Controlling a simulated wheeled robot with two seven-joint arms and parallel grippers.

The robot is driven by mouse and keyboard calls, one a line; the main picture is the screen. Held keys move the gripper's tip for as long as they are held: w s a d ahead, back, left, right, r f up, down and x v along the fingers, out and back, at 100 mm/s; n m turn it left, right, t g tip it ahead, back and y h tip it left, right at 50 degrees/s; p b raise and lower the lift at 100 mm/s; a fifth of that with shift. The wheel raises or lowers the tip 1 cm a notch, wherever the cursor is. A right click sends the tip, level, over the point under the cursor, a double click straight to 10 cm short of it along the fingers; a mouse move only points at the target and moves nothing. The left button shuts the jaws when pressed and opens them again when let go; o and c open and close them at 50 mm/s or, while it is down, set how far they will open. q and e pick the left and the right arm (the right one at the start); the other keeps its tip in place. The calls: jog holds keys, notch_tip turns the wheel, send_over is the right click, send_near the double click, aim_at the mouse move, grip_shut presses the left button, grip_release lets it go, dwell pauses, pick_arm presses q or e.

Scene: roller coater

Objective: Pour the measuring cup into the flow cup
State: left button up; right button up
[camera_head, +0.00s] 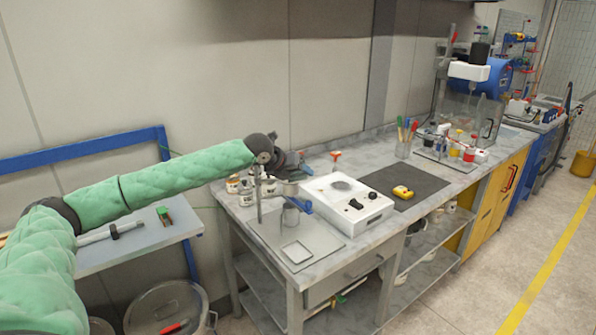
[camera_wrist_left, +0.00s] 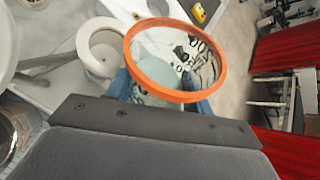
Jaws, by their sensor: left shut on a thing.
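In the left wrist view the measuring cup (camera_wrist_left: 178,98) is a clear cup with a bright orange rim, and pale liquid seems to show inside. My left gripper (camera_head: 296,164) is shut on it, with blue fingers on either side in the wrist view. In the head view the gripper is above the back of the near bench end, and its hold is hard to make out. The flow cup (camera_head: 284,188) appears as a small grey cup on a rod stand, just below the gripper. A pale round cup (camera_wrist_left: 103,47) is beside the measuring cup in the wrist view. My right gripper is out of view.
A clear beaker (camera_head: 291,218) is below the stand's arm. Several small tins (camera_head: 240,188) stand left of the rod. A white instrument (camera_head: 346,204) is to the right, then a dark mat (camera_head: 425,187) with a yellow device (camera_head: 402,192).

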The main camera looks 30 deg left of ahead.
pick_arm(q)
jog(key=shift+s+d+n+g+h+p, duration=0.1)
jog(key=shift+s+n+g+h+p, duration=0.05)
jog(key=shift+n+g+h+p, duration=0.3)
jog(key=shift+s+d+n+g+h, duration=0.15)
jog(key=shift+n+g+h, duration=0.1)
jog(key=shift+g+h, duration=0.2)
jog(key=shift+p, duration=0.3)
jog(key=shift+d+g+h, duration=0.1)
jog(key=shift+g+h, duration=0.2)
jog(key=shift+f, duration=0.1)
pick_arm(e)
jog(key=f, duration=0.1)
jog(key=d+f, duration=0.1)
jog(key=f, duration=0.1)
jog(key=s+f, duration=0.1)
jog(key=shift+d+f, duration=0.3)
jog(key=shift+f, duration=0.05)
pick_arm(q)
jog(key=shift+n+p, duration=0.3)
jog(key=shift+p, duration=0.1)
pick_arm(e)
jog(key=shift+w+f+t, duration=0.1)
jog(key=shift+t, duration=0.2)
